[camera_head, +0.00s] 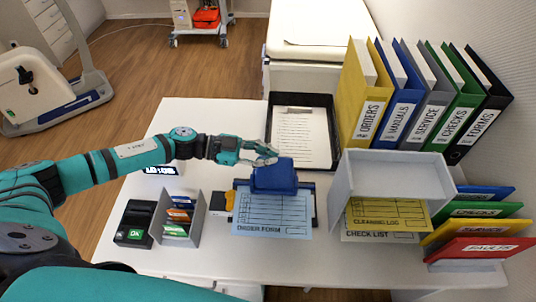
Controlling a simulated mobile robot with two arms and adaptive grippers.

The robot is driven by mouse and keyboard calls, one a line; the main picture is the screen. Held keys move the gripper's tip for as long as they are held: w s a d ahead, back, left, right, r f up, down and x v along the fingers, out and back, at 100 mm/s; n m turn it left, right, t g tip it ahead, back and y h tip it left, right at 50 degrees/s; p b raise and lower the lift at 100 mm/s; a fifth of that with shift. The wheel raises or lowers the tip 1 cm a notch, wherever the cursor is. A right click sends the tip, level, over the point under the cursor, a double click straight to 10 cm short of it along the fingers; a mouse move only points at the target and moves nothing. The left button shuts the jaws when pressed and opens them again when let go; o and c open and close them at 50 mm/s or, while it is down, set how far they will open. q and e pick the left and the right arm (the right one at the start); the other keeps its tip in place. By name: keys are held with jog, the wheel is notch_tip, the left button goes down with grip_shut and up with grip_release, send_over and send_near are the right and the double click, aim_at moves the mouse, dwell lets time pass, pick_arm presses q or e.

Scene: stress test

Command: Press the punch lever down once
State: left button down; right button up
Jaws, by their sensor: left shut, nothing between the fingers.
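The punch (276,181) stands on the white desk near its middle, with its wide blue lever on top. A light blue order form (272,216) lies at its front side, its far edge under the punch. My left gripper (270,154) is shut and empty at the lever's far edge, its fingers reaching in from the left. I cannot tell whether the fingertips touch the lever or hover just above it. The punch's base is mostly hidden by the lever and the form. My right gripper is not in view.
A black tray (331,140) with a sheet lies behind the punch. Upright binders (413,100), a grey shelf (380,184) and coloured folders (470,226) fill the right. A card holder (183,222) and a black device (134,222) stand left. The desk's back left is clear.

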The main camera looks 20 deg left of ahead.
pick_arm(q)
jog(key=shift+w+a+f, duration=0.1)
jog(key=shift+w+f, duration=0.05)
jog(key=shift+f, duration=0.4)
jog(key=shift+w+a+n+p, duration=0.1)
jog(key=shift+w+n+p, duration=0.25)
jog(key=shift+n+p, duration=0.2)
jog(key=shift+w+f+n+g, duration=0.3)
jog(key=shift+f+n+g, duration=0.1)
jog(key=shift+f+n, duration=0.15)
jog(key=shift+a+f, duration=0.1)
jog(key=shift+f, duration=0.05)
